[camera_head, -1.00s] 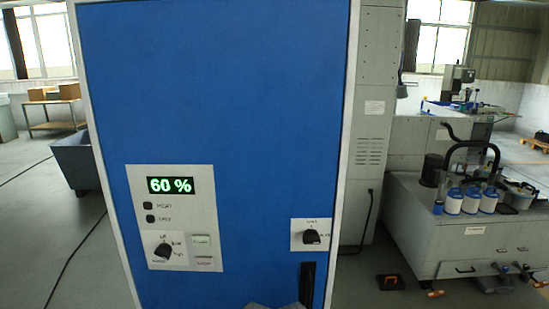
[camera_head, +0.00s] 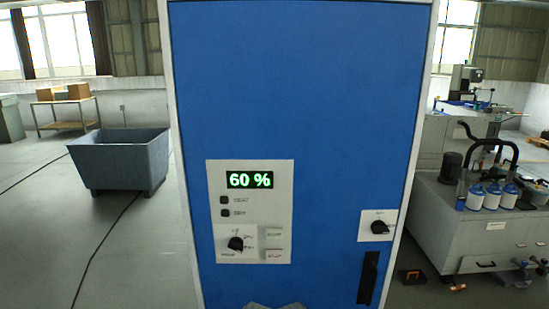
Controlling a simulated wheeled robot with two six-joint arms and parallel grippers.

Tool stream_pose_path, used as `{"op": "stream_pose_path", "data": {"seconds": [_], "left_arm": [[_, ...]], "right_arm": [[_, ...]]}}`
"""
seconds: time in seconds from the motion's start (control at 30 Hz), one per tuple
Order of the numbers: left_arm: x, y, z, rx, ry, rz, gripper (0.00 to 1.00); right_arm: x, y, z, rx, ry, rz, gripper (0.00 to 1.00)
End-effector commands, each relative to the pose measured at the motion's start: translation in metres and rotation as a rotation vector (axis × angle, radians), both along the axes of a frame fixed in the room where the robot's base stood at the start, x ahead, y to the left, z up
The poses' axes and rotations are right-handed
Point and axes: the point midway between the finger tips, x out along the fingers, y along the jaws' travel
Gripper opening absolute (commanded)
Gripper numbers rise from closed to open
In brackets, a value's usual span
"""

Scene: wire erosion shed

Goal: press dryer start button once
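The blue dryer cabinet (camera_head: 300,100) stands upright straight ahead. Its pale control panel (camera_head: 214,200) carries a green display (camera_head: 249,180) reading 60 %. A second knob (camera_head: 379,227) is on a separate plate at the right, above a black handle (camera_head: 368,278). Neither gripper is in view.
A grey tub (camera_head: 120,160) stands on the floor at the left, with a table holding boxes (camera_head: 66,105) behind it. A grey workbench (camera_head: 480,225) with several white bottles is at the right. Dark cables cross the left floor.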

Motion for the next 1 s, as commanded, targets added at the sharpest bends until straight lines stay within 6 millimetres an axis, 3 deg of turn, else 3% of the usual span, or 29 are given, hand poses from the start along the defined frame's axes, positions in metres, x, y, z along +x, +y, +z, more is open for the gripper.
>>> {"op": "stream_pose_path", "data": {"seconds": [0.07,0.43,1.0], "left_arm": [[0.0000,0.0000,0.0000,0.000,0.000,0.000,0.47],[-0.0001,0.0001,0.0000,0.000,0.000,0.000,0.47],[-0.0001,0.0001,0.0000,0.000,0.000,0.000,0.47]], "right_arm": [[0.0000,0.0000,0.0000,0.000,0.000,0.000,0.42],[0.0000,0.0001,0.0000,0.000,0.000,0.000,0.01],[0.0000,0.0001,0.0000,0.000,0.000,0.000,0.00]]}}
